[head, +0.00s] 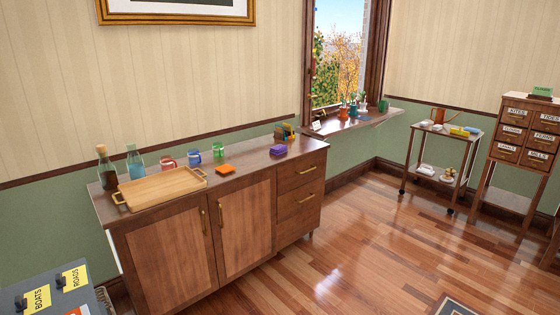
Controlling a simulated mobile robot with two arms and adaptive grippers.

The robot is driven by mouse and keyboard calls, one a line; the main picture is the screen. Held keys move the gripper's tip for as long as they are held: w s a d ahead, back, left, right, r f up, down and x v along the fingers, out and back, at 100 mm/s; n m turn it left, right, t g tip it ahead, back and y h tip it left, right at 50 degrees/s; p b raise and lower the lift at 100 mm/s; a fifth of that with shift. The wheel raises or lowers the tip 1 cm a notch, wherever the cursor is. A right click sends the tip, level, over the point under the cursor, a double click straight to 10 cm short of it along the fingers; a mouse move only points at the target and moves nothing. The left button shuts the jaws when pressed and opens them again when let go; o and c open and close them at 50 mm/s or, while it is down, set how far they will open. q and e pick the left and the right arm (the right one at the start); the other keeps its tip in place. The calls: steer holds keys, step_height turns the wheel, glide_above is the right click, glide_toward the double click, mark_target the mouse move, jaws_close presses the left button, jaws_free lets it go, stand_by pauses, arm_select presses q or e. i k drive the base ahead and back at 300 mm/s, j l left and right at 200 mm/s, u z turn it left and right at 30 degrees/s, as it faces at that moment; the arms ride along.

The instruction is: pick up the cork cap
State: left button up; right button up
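A small tan cap that looks like cork (101,148) sits on top of a clear bottle with dark contents (107,172). The bottle stands upright at the left end of the wooden sideboard (235,187). A second bottle with bluish contents (136,165) stands just to its right; its top is too small to make out clearly. Neither of my grippers is in view.
A wooden tray with brass handles (160,190) lies in front of the bottles. Red (168,161), blue (195,157) and green (218,150) mugs stand along the back. Open floor (365,255) lies right.

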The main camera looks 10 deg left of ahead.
mark_target(100, 148)
steer(key=i+u, duration=0.25)
steer(key=u, duration=0.2)
steer(key=i+u, duration=0.25)
steer(key=u, duration=0.2)
steer(key=i+l+u, duration=0.2)
steer(key=u, duration=0.25)
steer(key=i+l+u, duration=0.25)
steer(key=u, duration=0.25)
steer(key=i+l, duration=0.2)
steer(key=l, duration=0.15)
steer(key=i+l, duration=0.2)
steer(key=l, duration=0.15)
steer(key=i+l, duration=0.2)
steer(key=l, duration=0.15)
steer(key=k+z, duration=0.05)
